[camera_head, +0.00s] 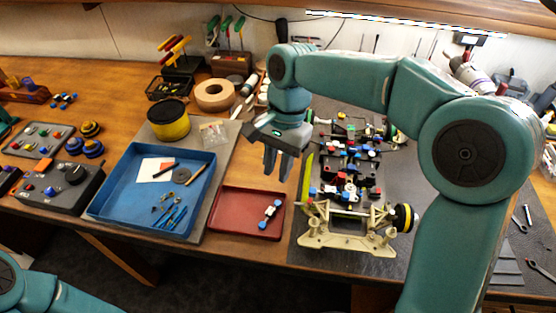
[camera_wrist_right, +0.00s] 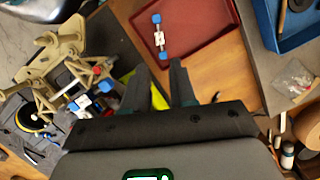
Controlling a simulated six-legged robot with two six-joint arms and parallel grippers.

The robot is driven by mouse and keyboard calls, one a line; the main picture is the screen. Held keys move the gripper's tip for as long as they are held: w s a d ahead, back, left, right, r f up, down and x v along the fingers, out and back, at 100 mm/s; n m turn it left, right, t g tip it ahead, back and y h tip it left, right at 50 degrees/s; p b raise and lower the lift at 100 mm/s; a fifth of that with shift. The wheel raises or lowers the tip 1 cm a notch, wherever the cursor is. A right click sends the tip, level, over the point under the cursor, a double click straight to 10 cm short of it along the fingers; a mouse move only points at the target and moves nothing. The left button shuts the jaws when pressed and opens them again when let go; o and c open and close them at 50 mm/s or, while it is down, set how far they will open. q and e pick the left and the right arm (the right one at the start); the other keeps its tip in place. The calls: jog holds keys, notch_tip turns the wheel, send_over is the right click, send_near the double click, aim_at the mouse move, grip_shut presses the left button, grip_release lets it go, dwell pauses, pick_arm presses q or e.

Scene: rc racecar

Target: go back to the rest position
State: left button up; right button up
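My right gripper (camera_head: 277,163) hangs above the bench, between the red tray and the chassis of the RC racecar (camera_head: 350,175). Its two fingers point down, are spread apart and hold nothing; they also show in the right wrist view (camera_wrist_right: 168,88). The racecar lies on a dark mat, with a cream front part (camera_head: 345,228) and one black-and-yellow wheel (camera_head: 403,217) at its near right. My left arm (camera_head: 50,292) shows only at the lower left corner of the head view; its gripper is out of the picture.
A red tray (camera_head: 228,222) holds a small blue-and-white link (camera_head: 270,213). A blue tray (camera_head: 125,203) with small tools stands left of it. A yellow-and-black round container (camera_head: 169,121) and a tape roll (camera_head: 214,95) stand behind. Wrenches (camera_head: 528,216) lie at the right.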

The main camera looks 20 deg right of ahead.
jog(key=shift+d+r, duration=0.1)
jog(key=shift+r, duration=0.35)
